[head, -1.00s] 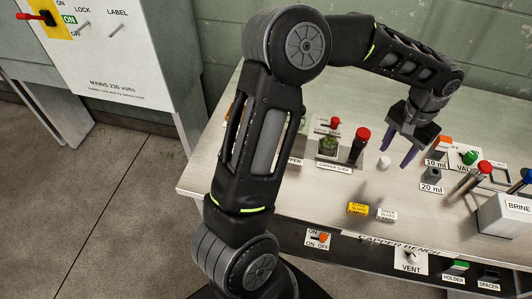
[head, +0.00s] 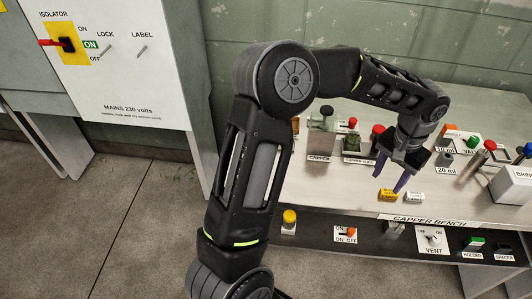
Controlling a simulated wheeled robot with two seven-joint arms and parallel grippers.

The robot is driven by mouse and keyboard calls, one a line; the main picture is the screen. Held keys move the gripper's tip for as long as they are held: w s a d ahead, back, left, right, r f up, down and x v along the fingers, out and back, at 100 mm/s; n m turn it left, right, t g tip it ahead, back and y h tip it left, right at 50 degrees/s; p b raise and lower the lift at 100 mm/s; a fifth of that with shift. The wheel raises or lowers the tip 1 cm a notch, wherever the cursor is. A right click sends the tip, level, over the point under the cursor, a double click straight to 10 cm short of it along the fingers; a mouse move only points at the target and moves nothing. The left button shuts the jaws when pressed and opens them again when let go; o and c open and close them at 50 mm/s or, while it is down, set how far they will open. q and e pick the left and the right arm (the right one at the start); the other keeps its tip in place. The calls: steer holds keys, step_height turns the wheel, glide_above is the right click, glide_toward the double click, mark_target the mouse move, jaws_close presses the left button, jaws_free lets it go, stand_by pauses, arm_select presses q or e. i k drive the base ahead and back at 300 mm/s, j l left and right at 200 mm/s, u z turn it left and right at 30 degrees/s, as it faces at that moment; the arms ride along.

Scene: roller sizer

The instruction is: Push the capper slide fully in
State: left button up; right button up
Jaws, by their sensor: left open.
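The capper slide (head: 357,159) sits on the bench, left of my left gripper, with its label facing front. A jar with green contents (head: 352,143) shows above the label. A dark handle with a red knob (head: 378,130) stands at the slide's right, partly covered by my gripper and arm. How far in the slide is cannot be told. My left gripper (head: 390,176) points down with its purple fingers apart and empty, just right of and in front of the slide. Contact with the handle cannot be made out. My right gripper is out of view.
The capper (head: 320,140) stands left of the slide, and a small red-topped lever (head: 352,123) is behind it. Yellow and white labelled blocks (head: 388,195) lie in front of my gripper. A valve group (head: 470,143) and brine box (head: 513,184) stand right. A switch shelf (head: 360,238) runs below.

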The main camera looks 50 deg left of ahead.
mark_target(366, 150)
steer(key=k+j, duration=0.25)
steer(key=j, duration=0.15)
steer(key=k+j+z, duration=0.15)
steer(key=j, duration=0.25)
steer(key=k+j, duration=0.15)
steer(key=j, duration=0.2)
steer(key=k+j+z, duration=0.1)
steer(key=j, duration=0.3)
